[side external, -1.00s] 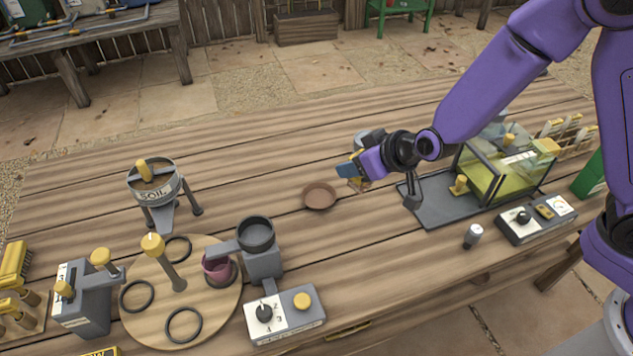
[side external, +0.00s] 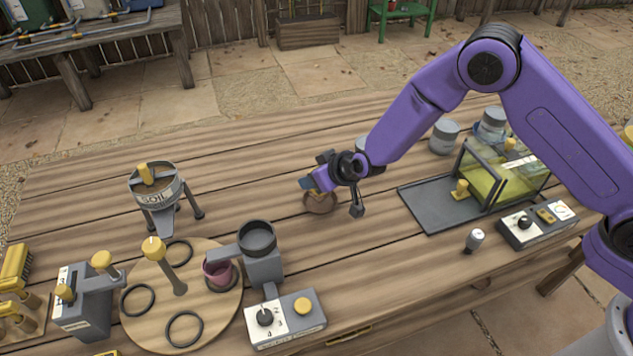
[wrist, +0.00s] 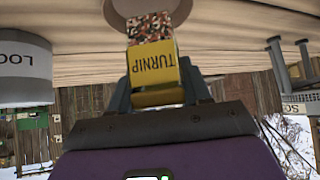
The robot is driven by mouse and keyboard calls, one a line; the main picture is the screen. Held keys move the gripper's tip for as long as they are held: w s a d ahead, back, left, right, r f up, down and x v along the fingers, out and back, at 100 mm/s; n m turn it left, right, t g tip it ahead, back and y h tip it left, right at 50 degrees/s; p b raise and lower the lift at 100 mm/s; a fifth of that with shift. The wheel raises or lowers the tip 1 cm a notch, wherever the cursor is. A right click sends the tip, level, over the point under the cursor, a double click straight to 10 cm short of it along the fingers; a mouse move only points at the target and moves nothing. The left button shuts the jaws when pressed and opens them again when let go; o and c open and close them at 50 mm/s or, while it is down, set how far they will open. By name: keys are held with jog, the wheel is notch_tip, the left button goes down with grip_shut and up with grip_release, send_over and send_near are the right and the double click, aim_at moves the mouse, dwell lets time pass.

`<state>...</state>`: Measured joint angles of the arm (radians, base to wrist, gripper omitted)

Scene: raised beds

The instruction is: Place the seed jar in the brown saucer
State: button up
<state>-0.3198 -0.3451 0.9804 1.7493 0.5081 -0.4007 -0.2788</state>
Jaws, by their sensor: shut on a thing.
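The seed jar (wrist: 152,62) has a yellow label reading TURNIP and mottled seeds showing at its far end. My gripper (wrist: 157,92) is shut on it, with one dark finger on each side. In the side view my gripper (side external: 308,184) is at the brown saucer (side external: 321,206) and hides part of it; the jar is not clearly seen there. In the wrist view the saucer (wrist: 118,10) is at the top edge, partly behind the seed end of the jar. I cannot tell whether jar and saucer touch.
A large grey-lidded jar (wrist: 24,68) is at the left of the wrist view. A soil hopper (side external: 157,185) and a round wooden board (side external: 140,325) with a dispenser (side external: 262,262) stand left. A glass tank (side external: 500,175) stands right. Bare planks lie around the saucer.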

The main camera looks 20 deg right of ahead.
jog(key=shift+f, duration=0.95)
jog(key=shift+f, duration=0.2)
jog(key=o, duration=1.2)
jog(key=shift+r, duration=0.1)
jog(key=shift+s+d+r, duration=0.1)
jog(key=shift+s+r, duration=0.2)
jog(key=shift+r, duration=0.15)
jog(key=v, duration=1.1)
jog(key=shift+s, duration=0.1)
